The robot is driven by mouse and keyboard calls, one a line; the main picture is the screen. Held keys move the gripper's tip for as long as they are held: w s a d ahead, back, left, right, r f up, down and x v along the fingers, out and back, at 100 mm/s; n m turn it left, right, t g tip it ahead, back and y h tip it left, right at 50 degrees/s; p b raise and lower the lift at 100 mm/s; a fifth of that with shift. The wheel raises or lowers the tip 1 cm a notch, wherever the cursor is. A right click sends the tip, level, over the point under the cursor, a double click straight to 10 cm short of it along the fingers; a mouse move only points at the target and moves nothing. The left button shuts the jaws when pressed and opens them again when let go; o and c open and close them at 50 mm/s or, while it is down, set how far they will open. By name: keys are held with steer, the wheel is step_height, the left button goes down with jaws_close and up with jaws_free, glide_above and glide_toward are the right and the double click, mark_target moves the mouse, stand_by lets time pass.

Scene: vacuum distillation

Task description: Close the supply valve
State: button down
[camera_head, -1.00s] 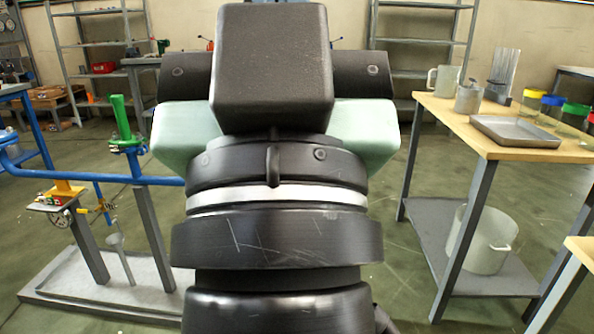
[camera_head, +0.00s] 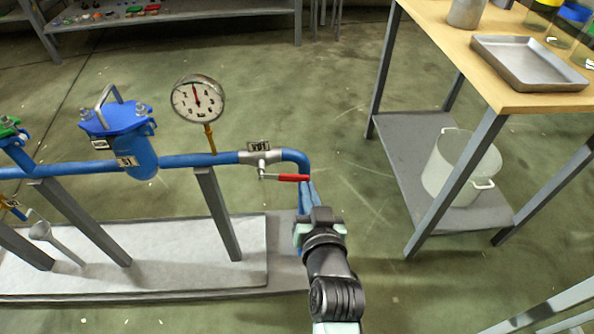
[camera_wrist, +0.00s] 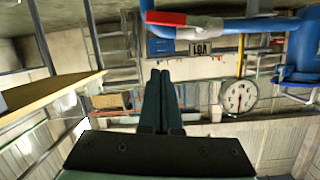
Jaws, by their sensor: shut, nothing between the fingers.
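A valve (camera_head: 262,157) with a grey body and a label sits on the blue pipe near its right-hand bend. Its red lever handle (camera_head: 290,178) points right, roughly along the pipe. In the wrist view the red handle (camera_wrist: 166,18) shows at the top, near the label. My gripper (camera_head: 310,198) is just below the handle's right end in the head view, apart from the handle in the wrist view. Its two fingers (camera_wrist: 160,72) are together, with nothing between them. The exact gap in depth to the handle is hard to tell.
A pressure gauge (camera_head: 198,99) stands on the pipe left of the valve. A blue lidded vessel (camera_head: 120,135) is farther left, and a green fitting (camera_head: 10,128) is at the left edge. A wood-topped table (camera_head: 520,100) stands right. Open floor lies between pipe and table.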

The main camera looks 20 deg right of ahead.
steer(key=b, duration=0.3)
glide_above(299, 179)
steer(key=s, duration=0.2)
step_height(299, 179, down, 2)
steer(key=shift+w+a+f+b, duration=0.15)
steer(key=shift+f+b, duration=0.1)
steer(key=shift+f, duration=0.4)
steer(key=shift+a+f+b, duration=0.15)
steer(key=shift+f+b, duration=0.15)
steer(key=shift+f, duration=0.3)
steer(key=shift+w+a+f+b, duration=0.15)
steer(key=shift+f+b, duration=0.1)
steer(key=shift+f, duration=0.4)
steer(key=shift+s+f, duration=0.1)
steer(key=shift+s, duration=0.05)
steer(key=shift+d+f+b, duration=0.1)
steer(key=shift+f+b, duration=0.1)
steer(key=shift+b, duration=0.2)
